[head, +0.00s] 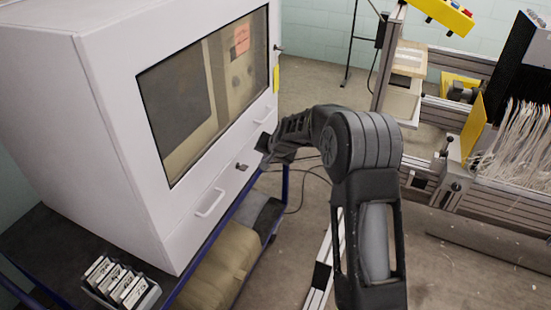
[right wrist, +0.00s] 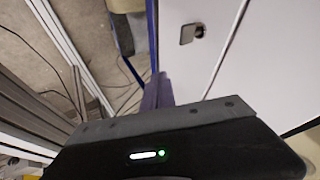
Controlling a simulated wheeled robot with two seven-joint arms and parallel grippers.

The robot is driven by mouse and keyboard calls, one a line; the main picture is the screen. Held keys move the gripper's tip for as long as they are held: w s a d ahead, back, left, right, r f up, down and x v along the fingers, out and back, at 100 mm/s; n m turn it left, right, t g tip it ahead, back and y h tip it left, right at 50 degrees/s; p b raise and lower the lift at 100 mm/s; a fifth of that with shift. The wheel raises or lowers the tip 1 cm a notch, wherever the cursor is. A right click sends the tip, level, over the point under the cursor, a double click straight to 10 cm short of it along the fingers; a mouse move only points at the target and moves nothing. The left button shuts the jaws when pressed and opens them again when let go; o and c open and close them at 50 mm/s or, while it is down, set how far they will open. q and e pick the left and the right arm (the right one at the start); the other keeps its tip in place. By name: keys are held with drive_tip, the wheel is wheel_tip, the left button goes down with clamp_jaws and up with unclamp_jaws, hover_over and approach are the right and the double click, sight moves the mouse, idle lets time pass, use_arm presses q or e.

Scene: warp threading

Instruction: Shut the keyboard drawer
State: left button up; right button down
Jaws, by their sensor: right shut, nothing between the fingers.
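The keyboard drawer (head: 222,187) is the long pale front along the bottom of a white cabinet (head: 110,110). It has two pale bar handles, a near one (head: 210,203) and a far one (head: 262,116), with a lock and key (head: 241,167) between them. The lock also shows in the right wrist view (right wrist: 192,33). The drawer front looks nearly flush with the cabinet; I cannot tell whether a small gap remains. My right gripper (head: 264,144) is shut and empty, close to the front between the lock and far handle. Contact is unclear. My left gripper is out of view.
The cabinet stands on a dark, blue-framed cart (head: 60,262). A small box of labelled cards (head: 120,284) sits at its near corner, and a tan bundle (head: 222,265) lies on the lower shelf. A metal-framed loom (head: 470,205) with white threads stands at right, with open floor between.

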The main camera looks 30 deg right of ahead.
drive_tip(key=v, duration=0.5)
drive_tip(key=shift+d+f, duration=0.1)
idle(0.3)
drive_tip(key=s+a+f+n+g+y, duration=0.1)
drive_tip(key=s+a+f+n, duration=0.2)
drive_tip(key=s+a+f, duration=0.45)
drive_tip(key=s+a+f+n+g+y, duration=0.1)
drive_tip(key=s+a+f+n, duration=0.3)
drive_tip(key=a+f, duration=0.65)
drive_tip(key=s+a+f+g+y, duration=0.1)
drive_tip(key=s+a+f, duration=0.2)
drive_tip(key=s, duration=0.5)
drive_tip(key=s+a+f+g+y, duration=0.1)
drive_tip(key=s+a+f, duration=0.3)
drive_tip(key=s, duration=0.5)
drive_tip(key=s+a+f+n+g, duration=0.1)
drive_tip(key=s+a+f+g, duration=0.1)
drive_tip(key=s+a+f, duration=0.2)
drive_tip(key=s+a, duration=0.3)
drive_tip(key=s, duration=0.1)
drive_tip(key=shift+s+g+y, duration=0.25)
drive_tip(key=shift+g+y, duration=0.15)
